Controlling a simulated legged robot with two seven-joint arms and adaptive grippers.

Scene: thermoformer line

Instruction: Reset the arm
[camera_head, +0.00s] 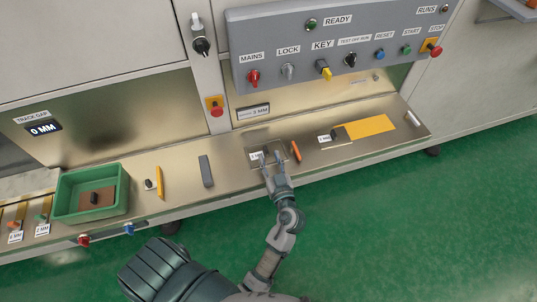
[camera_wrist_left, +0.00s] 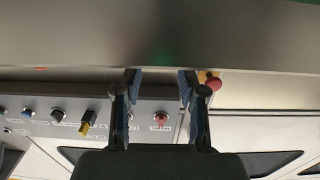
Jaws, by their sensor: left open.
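My left gripper (camera_head: 270,157) reaches over the front of the metal ledge (camera_head: 226,178), over a small plate with a label. Its two fingers are apart, with nothing visible between them. In the left wrist view the open fingers (camera_wrist_left: 160,78) frame the control panel (camera_wrist_left: 60,104) upside down, with the red MAINS knob (camera_wrist_left: 160,119) seen between them in the background. My right gripper is not in view.
The control panel (camera_head: 300,82) with several knobs and buttons is above the ledge. An orange stick (camera_head: 296,151) lies right of my gripper and a grey bar (camera_head: 206,171) left. A green tray (camera_head: 122,172) stands further left. Green floor (camera_head: 420,230) is clear in front.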

